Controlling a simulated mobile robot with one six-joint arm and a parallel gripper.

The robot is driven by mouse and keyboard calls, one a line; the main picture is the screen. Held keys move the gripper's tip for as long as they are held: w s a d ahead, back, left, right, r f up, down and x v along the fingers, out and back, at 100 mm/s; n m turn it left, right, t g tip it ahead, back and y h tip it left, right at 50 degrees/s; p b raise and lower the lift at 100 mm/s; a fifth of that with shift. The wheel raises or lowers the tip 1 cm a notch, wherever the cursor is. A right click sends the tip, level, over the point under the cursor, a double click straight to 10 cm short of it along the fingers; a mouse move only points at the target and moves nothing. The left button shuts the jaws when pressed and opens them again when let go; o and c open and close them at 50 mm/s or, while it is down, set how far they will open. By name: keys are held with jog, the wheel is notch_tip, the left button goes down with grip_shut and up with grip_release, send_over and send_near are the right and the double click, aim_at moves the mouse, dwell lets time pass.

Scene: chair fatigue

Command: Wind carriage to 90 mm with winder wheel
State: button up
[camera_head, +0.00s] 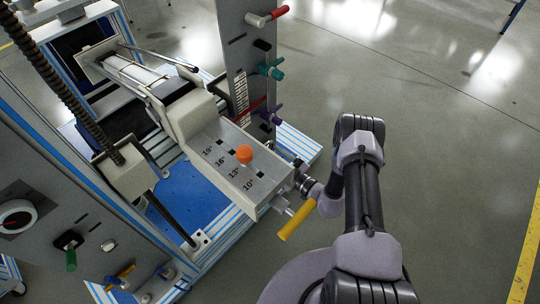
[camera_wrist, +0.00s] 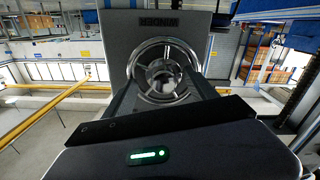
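In the head view my gripper (camera_head: 306,184) reaches the near right end of a grey box (camera_head: 225,160) marked 19°, 16°, 13° and 10°; the wheel is not clear there. A small printed scale (camera_head: 241,92) runs up the grey column, too small to read. I cannot identify the carriage for certain.
An orange knob (camera_head: 244,154) stands on the grey box. A yellow handle (camera_head: 297,220) juts out close to my arm. Red, teal and purple levers stick out from the column (camera_head: 247,60). A screw shaft (camera_head: 50,75) and dial (camera_head: 15,215) are at left. Floor at right is clear.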

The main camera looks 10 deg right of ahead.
jog(key=shift+w+a+r, duration=0.1)
jog(key=shift+w+r, duration=0.4)
jog(key=shift+w, duration=0.05)
jog(key=shift+s+d+f+p, duration=0.15)
jog(key=shift+s+d, duration=0.2)
jog(key=shift+s, duration=0.3)
jog(key=shift+s+d+f+p, duration=0.1)
jog(key=shift+s+d+f, duration=0.2)
jog(key=shift+s, duration=0.35)
jog(key=shift+s+d+f+p, duration=0.1)
jog(key=shift+s+d, duration=0.3)
jog(key=shift+s, duration=0.25)
jog(key=n, duration=1.7)
jog(key=shift+s+a+r+b, duration=0.1)
jog(key=shift+s+r+b, duration=0.15)
jog(key=shift+b, duration=0.1)
jog(key=shift+n, duration=0.3)
